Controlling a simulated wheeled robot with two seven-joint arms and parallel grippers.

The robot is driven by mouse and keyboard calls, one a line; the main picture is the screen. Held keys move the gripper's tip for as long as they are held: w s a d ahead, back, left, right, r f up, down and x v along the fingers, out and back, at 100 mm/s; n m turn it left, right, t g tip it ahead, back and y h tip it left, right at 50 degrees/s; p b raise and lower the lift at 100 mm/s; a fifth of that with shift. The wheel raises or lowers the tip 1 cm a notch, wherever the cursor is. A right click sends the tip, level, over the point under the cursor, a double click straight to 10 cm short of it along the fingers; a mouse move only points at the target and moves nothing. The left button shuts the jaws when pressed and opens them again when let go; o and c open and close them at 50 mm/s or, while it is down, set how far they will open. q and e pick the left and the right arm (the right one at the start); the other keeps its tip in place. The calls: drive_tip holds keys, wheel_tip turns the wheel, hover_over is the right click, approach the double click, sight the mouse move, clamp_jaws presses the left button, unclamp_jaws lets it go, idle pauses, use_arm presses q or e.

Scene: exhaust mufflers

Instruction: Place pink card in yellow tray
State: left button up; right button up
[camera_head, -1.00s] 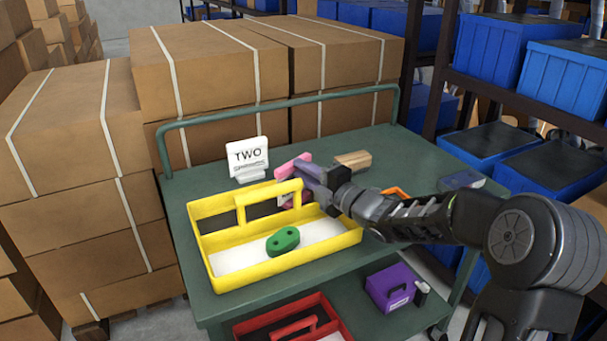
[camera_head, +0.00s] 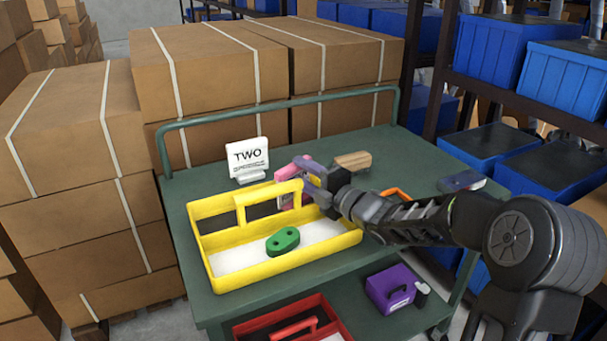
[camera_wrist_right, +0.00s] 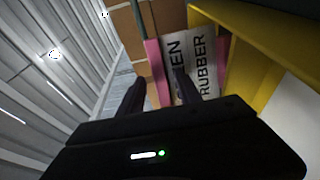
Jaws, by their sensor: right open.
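The pink card (camera_head: 288,172) stands behind the far right part of the yellow tray (camera_head: 225,278), partly hidden by my gripper and the tray's handle. In the right wrist view, its pink edge (camera_wrist_right: 153,72) and a pale face with dark lettering (camera_wrist_right: 195,65) show beside the yellow tray wall (camera_wrist_right: 222,62). My right gripper (camera_head: 312,172) is open at the card. In the right wrist view, the fingers (camera_wrist_right: 158,90) lie on either side of the pink edge; I cannot tell whether they touch it. My left gripper is not in view.
A green two-hole block (camera_head: 283,241) lies in the tray's near compartment. A white "TWO" sign (camera_head: 247,158) stands behind the tray, and a wooden block (camera_head: 352,161) lies to the right. A purple container (camera_head: 392,289) and red tray (camera_head: 290,318) sit on the lower shelf.

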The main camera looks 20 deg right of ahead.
drive_tip(key=shift+r, duration=0.2)
drive_tip(key=v, duration=1.2)
drive_tip(key=shift+f, duration=0.1)
idle(0.3)
